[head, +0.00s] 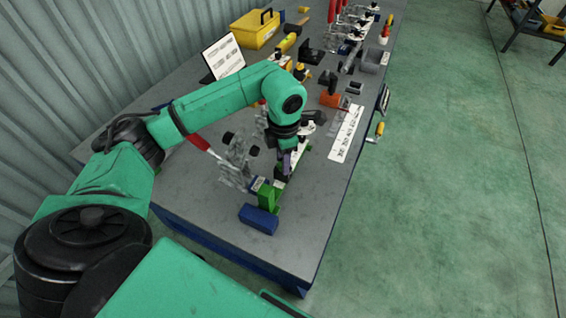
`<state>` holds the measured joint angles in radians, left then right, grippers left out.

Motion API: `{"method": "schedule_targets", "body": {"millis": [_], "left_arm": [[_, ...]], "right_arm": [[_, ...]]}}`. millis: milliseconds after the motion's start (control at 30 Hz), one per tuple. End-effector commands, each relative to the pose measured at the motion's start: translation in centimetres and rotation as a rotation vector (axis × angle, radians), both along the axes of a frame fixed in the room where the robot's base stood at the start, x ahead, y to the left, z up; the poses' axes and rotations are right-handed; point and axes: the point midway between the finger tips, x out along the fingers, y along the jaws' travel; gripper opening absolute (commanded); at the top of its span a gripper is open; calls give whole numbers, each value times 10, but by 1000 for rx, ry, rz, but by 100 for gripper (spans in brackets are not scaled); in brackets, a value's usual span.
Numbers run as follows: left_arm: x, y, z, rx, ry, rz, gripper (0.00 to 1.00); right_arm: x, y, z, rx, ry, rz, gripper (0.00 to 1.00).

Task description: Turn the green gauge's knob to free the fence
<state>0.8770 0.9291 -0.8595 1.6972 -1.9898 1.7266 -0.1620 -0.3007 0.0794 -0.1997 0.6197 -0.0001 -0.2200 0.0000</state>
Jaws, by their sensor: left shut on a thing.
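The green gauge (267,198) stands near the front end of the grey workbench, with a blue block (259,219) at its near side. More of its green part shows behind my left gripper. My left gripper (284,170) points down over the gauge, with its fingers shut at a small dark part on top of it, which looks like the knob. The fingers and wrist hide most of the knob. I cannot make out the fence clearly among these parts. My right gripper is not in view.
A clear clamp with a red handle (201,143) stands just left of the gauge. A white label strip (346,134) lies to the right. Red-handled clamps, a yellow toolbox (254,29) and a sign (223,56) stand farther back. The bench's front right corner is bare.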

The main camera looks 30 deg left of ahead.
Motion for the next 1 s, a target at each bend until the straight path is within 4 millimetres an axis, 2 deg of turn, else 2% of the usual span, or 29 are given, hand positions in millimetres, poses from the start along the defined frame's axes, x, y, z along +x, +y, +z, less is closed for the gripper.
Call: {"method": "schedule_targets", "body": {"millis": [500, 800, 1000], "left_arm": [[1, 0, 0, 0, -2, 459, 0], [1, 0, 1, 0, -3, 616, 0], [1, 0, 1, 0, -2, 656, 0]], "right_arm": [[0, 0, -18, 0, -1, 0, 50], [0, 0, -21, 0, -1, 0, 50], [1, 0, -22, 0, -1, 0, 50]]}}
